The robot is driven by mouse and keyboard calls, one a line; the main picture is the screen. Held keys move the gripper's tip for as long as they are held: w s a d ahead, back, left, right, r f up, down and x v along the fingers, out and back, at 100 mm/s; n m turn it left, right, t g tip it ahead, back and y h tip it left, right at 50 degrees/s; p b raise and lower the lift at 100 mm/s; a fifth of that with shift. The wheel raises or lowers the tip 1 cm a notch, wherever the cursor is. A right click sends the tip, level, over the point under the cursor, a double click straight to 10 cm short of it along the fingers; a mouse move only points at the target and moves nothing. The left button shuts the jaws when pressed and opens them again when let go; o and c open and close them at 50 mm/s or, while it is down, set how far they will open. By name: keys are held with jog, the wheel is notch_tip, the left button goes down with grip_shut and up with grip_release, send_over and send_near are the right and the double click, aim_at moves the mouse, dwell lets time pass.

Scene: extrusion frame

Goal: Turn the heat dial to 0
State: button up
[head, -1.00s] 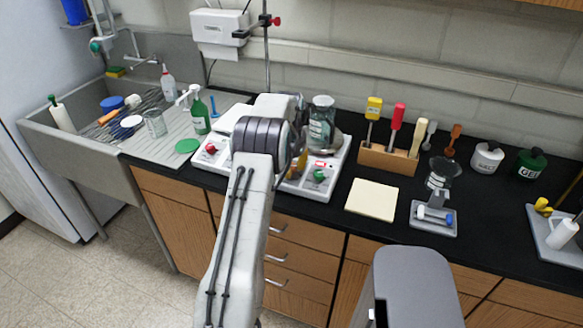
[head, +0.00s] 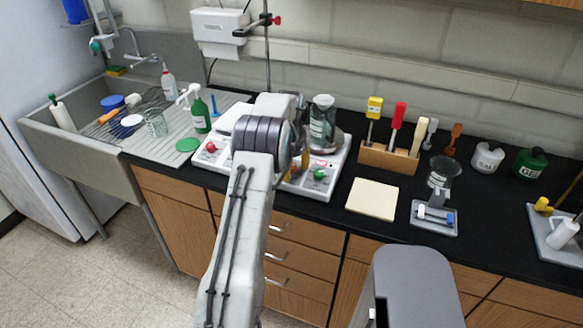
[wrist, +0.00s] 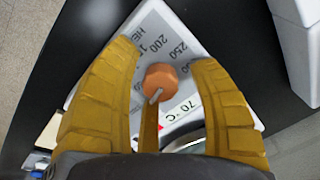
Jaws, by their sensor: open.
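The heat dial (wrist: 160,78) is an orange knob with a pale pointer line, in the wrist view. It sits on a light panel (wrist: 150,30) printed with "HE", 150, 200 and 250. The pointer is on the side towards my gripper's base. In the head view my arm hides the dial. The white hotplate unit (head: 323,188) shows beside my arm, with a green knob (head: 319,174) and a red knob (head: 211,147).
A glass vessel (head: 322,120) stands on the unit's right part, close to my gripper. A metal stand rod (head: 267,75) rises behind. A green bottle (head: 200,115) is to the left; a wooden tool holder (head: 388,157) and cream pad (head: 373,199) are to the right.

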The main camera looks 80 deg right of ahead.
notch_tip(320, 180, up, 12)
jog(key=a, duration=0.2)
dwell(0.4)
jog(key=shift+o, duration=0.2)
jog(key=shift+f, duration=0.1)
jog(key=shift+f, duration=0.1)
jog(key=shift+c, duration=0.2)
